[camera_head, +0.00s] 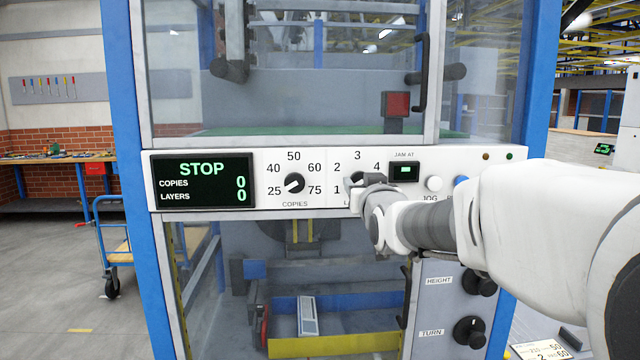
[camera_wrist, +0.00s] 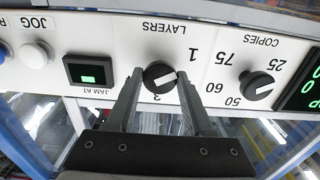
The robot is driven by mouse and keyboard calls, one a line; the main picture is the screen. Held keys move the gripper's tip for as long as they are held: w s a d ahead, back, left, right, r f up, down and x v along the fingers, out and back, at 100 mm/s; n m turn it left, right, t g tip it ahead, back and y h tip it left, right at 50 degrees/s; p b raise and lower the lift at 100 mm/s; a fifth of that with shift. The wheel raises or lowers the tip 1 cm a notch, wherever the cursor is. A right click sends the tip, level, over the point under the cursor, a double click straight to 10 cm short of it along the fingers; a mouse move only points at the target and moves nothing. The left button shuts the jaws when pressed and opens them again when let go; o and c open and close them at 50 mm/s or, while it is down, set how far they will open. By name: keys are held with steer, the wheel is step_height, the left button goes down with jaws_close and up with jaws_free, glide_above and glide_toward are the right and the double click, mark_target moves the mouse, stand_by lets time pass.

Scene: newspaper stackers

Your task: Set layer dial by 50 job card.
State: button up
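The layers dial (camera_head: 355,178) is a dark round knob on the white panel, with 1, 2, 3 and 4 around it. In the head view my gripper (camera_head: 366,184) partly hides it. In the wrist view the layers dial (camera_wrist: 158,76) sits between the two fingertips of my gripper (camera_wrist: 159,73), which stand close at its sides; the fingers look open, with narrow gaps. A white bar marks the knob; its exact setting is hard to read. The job card (camera_head: 540,350) lies at the bottom right, partly cut off, with 50 and 60 legible.
The copies dial (camera_head: 294,183) is left of the layers dial, marked 25 to 75. The display (camera_head: 202,181) reads STOP, copies 0, layers 0. The JAM AT window (camera_head: 404,172) and JOG button (camera_head: 434,184) are to the right. Height (camera_head: 478,282) and turn (camera_head: 469,332) knobs are below.

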jaws_close()
steer(key=shift+f+b, duration=0.1)
steer(key=shift+b, duration=0.4)
steer(key=shift+m+b, duration=5.9)
